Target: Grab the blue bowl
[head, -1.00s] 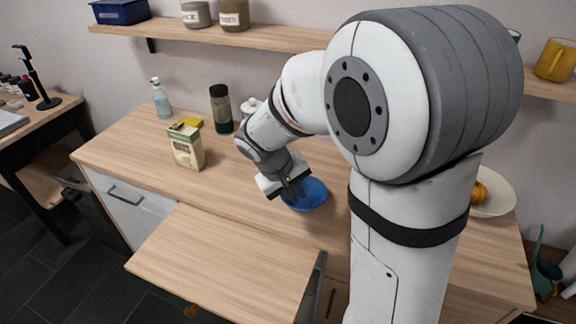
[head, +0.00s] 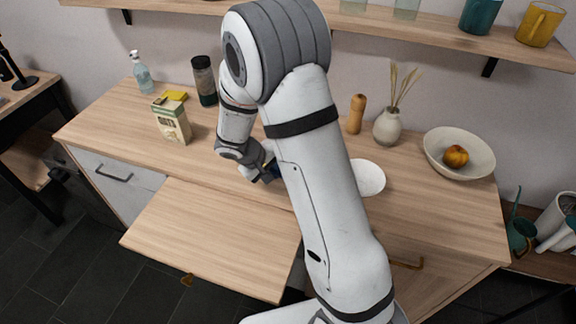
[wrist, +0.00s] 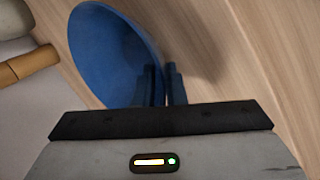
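The blue bowl (wrist: 110,55) fills the upper left of the wrist view, its round inside facing the camera. My gripper (wrist: 162,85) has its two dark fingers close together at the bowl's right edge, one on the inner side and one on the outer side, with the rim between them. It looks shut on the rim. My arm hides the rest.
The wooden counter (head: 220,165) holds a carton (head: 172,122), a soap bottle (head: 142,73) and a dark jar (head: 204,82) at left. A white plate (head: 370,178), a vase (head: 387,127) and a fruit bowl (head: 440,146) stand at right. A shelf (head: 420,30) runs above.

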